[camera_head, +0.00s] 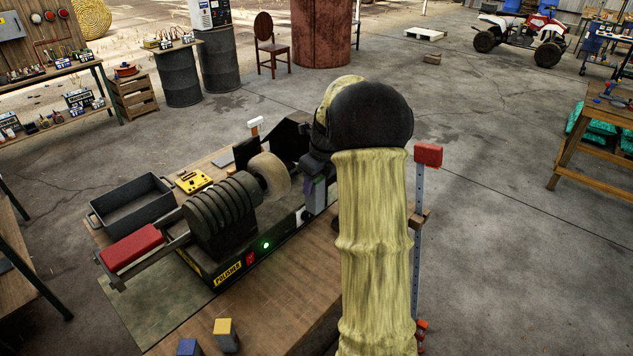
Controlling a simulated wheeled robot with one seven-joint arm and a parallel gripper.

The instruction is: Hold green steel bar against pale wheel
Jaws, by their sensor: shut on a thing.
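The pale wheel (271,175) is a cream drum on the right end of the polisher (222,272), beside the black ribbed motor. My gripper (314,192) is just right of the wheel, pointing down and partly hidden by my padded arm. It is shut on a narrow piece, of which only a small greenish sliver (308,187) shows; I take this for the green steel bar. The rest of the bar is hidden by my gripper. A small gap seems to show between gripper and wheel; whether the bar touches the wheel cannot be told.
A green light (266,245) glows on the polisher's front. Two small blocks, one yellow-topped (224,335), are at the bench front. A red-topped post (428,155) stands right of my arm.

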